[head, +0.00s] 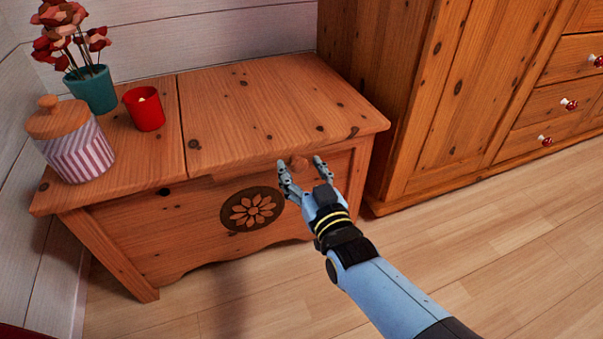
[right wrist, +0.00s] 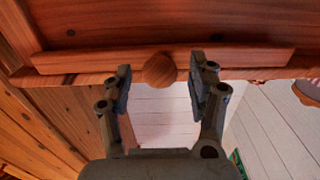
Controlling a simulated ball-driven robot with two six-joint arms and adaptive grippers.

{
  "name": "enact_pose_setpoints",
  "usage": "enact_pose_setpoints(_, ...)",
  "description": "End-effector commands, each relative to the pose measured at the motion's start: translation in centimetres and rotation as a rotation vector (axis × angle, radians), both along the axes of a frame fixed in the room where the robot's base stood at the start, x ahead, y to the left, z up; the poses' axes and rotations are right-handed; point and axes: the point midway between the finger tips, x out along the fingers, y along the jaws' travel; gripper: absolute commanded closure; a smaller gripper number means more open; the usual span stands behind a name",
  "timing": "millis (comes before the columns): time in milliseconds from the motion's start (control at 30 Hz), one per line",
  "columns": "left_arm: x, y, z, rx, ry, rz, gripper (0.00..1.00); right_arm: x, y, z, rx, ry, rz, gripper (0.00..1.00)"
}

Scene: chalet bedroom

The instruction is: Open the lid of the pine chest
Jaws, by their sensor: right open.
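The pine chest (head: 190,240) stands against the white plank wall, with a dark flower emblem on its front. Its lid (head: 265,105) lies flat and shut on the right part of the top, past a seam. A round wooden knob (head: 298,163) is at the lid's front edge. My right gripper (head: 302,165) is open at the knob. In the right wrist view the knob (right wrist: 160,70) shows between the two spread fingers of the gripper (right wrist: 160,82), with a gap on each side. My left gripper is not in view.
Left of the seam, a striped jar (head: 75,155), a red candle cup (head: 146,112) and a teal flower pot (head: 93,91) stand on the chest top. The lid's top is bare. A pine wardrobe (head: 440,100) stands close on the right. The wooden floor (head: 470,260) in front is clear.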

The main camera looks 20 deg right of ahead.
Motion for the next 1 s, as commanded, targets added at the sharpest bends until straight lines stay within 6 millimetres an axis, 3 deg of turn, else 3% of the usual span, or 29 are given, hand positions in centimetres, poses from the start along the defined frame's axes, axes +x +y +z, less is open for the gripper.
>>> enact_pose_setpoints(300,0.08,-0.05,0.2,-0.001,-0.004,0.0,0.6,0.24,0.03,0.04,0.0,0.0,0.0,0.44)
enact_pose_setpoints(733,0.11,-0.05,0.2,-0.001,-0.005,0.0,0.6,0.21,0.02,0.02,0.0,0.0,0.0,1.0)
enact_pose_setpoints(1000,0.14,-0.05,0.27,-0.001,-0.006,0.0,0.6,0.21,0.02,0.08,-0.001,0.001,0.0,1.0)
